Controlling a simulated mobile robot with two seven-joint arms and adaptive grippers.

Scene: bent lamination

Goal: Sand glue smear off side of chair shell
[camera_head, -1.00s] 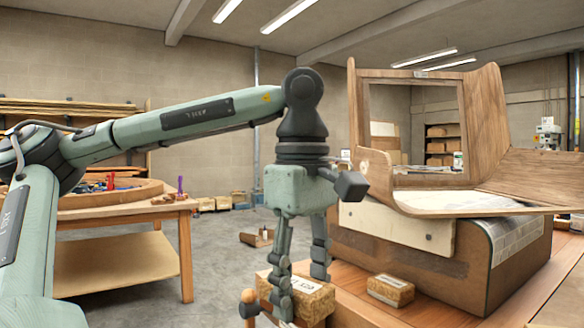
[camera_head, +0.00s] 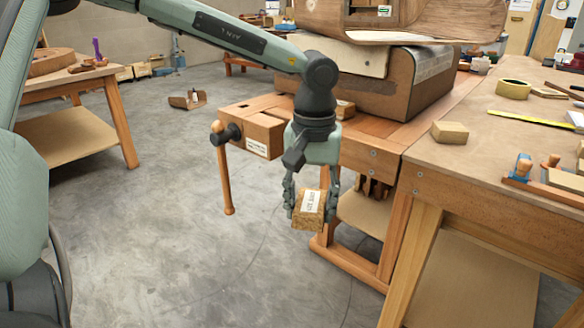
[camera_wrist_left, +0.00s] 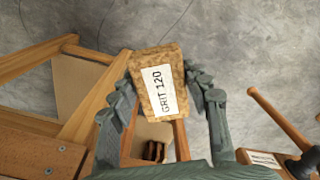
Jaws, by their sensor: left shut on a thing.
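My left gripper (camera_head: 311,205) is shut on a cork sanding block (camera_head: 308,216) with a white label, held in the air in front of the bench's front edge. In the left wrist view the block (camera_wrist_left: 157,84) sits between the fingers (camera_wrist_left: 162,100) and its label reads "GRIT 120". The wooden chair shell (camera_head: 400,30) rests on a brown form (camera_head: 385,85) on the bench, cut off by the top of the head view. I cannot make out a glue smear on it. My right gripper does not show.
A vise with a long wooden handle (camera_head: 224,175) juts from the bench's left end. Another small block (camera_head: 345,109) lies by the form. Open floor lies left.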

